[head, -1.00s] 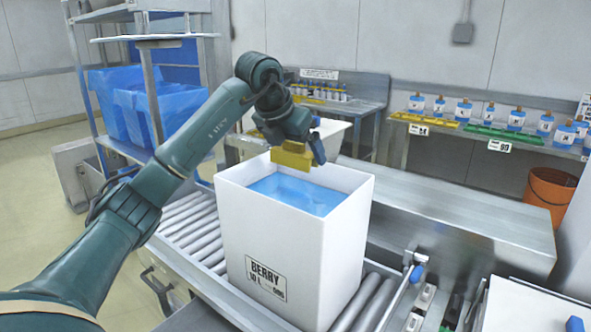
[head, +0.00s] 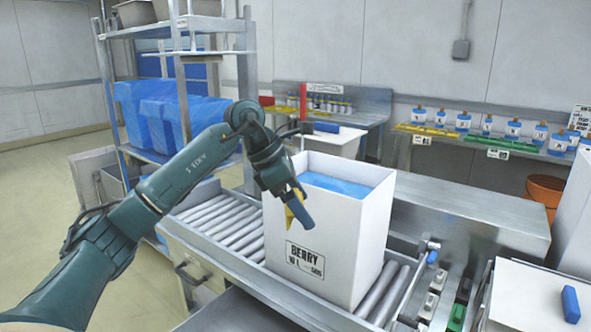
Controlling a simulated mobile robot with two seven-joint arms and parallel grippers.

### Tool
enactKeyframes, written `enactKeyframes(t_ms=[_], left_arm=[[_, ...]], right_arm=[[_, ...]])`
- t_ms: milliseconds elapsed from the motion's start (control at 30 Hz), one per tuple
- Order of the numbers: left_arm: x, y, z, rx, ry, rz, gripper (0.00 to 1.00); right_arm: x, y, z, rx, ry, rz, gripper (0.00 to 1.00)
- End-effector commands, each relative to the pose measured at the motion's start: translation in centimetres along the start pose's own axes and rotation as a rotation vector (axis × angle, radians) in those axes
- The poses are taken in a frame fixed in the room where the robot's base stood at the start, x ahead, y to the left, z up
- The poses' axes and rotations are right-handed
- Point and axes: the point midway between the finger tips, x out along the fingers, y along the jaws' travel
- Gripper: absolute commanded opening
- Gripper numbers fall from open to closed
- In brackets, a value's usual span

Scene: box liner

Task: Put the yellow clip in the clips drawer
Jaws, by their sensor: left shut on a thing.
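My left gripper (head: 295,203) is shut on the yellow clip (head: 294,214), which is partly hidden by the blue-tipped fingers. It holds the clip in front of the left part of the white box (head: 340,245), below the box's rim; whether it touches the wall I cannot tell. A grey drawer-like front with a dark handle (head: 188,274) is under the near left side of the roller conveyor. I see no label on it, so I cannot tell whether it is the clips drawer. My right gripper is out of view.
The white box, labelled BERRY and lined in blue, stands on the roller conveyor (head: 232,226). A shelf rack (head: 180,28) with blue-covered bins is at the left. A steel bench (head: 470,210) lies behind the box. A blue item (head: 570,304) rests on a white surface at right.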

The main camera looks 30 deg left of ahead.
Motion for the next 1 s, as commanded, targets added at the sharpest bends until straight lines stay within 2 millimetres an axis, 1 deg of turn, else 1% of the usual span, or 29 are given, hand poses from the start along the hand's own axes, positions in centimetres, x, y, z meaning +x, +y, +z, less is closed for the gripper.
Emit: enactKeyframes(t_ms=[33, 167, 367, 400, 500, 600, 700, 767, 867, 1000], left_arm=[[1.1, -1.2, -0.6, 0.107, 0.004, -0.074, 0.69], [3.8, -4.6, -1.9, 0.450, -0.001, -0.283, 0.69], [8.2, -10.2, -4.1, 1.033, -0.008, -0.635, 0.69], [9.1, -11.4, -4.6, 1.151, -0.007, -0.705, 0.69], [11.2, -14.1, -5.6, 1.438, -0.006, -0.876, 0.69], [12.9, -16.3, -6.6, 1.685, -0.008, -1.030, 0.69], [13.8, -17.6, -7.2, 1.836, -0.011, -1.126, 0.69], [14.1, -17.9, -7.4, 1.883, -0.012, -1.155, 0.69], [14.3, -18.1, -7.6, 1.906, -0.013, -1.171, 0.69], [14.3, -18.0, -7.8, 1.895, -0.014, -1.167, 0.69]], right_arm=[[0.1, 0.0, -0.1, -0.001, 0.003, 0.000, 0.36], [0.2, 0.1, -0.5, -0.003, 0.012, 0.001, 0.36], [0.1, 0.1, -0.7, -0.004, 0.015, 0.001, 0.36], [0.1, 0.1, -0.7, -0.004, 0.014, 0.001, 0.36], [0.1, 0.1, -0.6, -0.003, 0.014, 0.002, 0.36], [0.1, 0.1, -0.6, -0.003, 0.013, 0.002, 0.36], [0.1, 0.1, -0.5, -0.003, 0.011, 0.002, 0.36], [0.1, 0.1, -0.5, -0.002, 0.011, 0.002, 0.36], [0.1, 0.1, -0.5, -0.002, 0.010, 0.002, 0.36], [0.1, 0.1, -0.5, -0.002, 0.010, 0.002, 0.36]])
